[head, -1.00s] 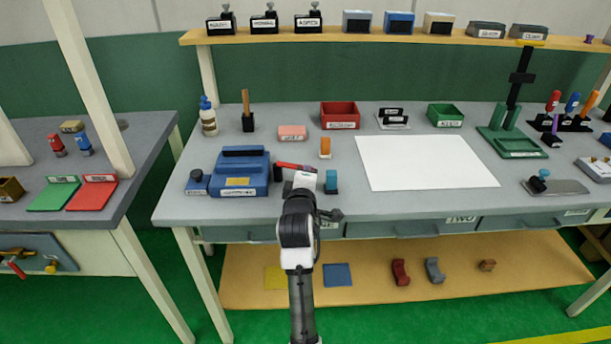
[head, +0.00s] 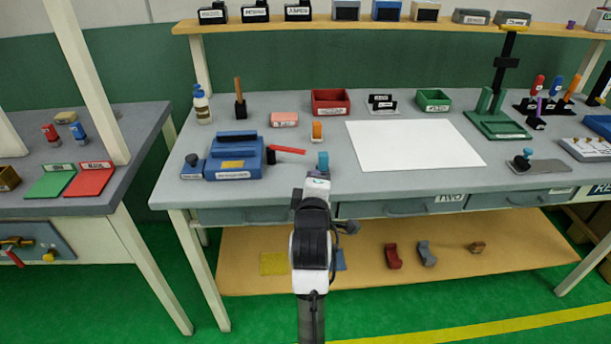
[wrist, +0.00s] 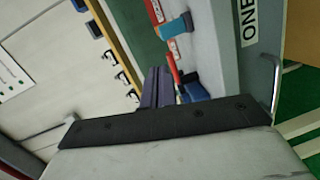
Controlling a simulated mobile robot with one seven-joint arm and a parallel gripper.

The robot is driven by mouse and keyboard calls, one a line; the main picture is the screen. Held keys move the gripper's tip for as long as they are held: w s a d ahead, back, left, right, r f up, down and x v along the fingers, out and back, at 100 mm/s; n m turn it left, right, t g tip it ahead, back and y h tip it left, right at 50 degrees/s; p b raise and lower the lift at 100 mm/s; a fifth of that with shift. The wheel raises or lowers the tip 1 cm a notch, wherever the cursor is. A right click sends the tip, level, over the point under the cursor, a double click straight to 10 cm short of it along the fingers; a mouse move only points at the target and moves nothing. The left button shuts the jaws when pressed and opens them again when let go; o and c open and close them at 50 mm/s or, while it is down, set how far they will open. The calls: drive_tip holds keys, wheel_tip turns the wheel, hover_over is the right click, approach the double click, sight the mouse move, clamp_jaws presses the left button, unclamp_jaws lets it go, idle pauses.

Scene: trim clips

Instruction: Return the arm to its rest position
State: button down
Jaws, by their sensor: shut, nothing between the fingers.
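My arm rises from the bottom middle of the head view. My gripper (head: 317,183) is at the front edge of the grey workbench (head: 400,195), just in front of a small teal block (head: 323,161). Its fingers are mostly hidden behind my wrist there. In the wrist view, the two dark fingers (wrist: 157,87) are together with nothing between them. The teal block also shows in the wrist view (wrist: 176,27), apart from the fingers.
A blue device (head: 235,158) with a red lever (head: 287,150) stands left of my gripper. A white sheet (head: 412,146) lies to the right. Drawers run under the bench front, one with a metal handle (wrist: 271,82). A wooden lower shelf (head: 450,265) is below.

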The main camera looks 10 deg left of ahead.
drive_tip(key=shift+s+d, duration=0.2)
drive_tip(key=shift+s, duration=0.05)
idle(0.3)
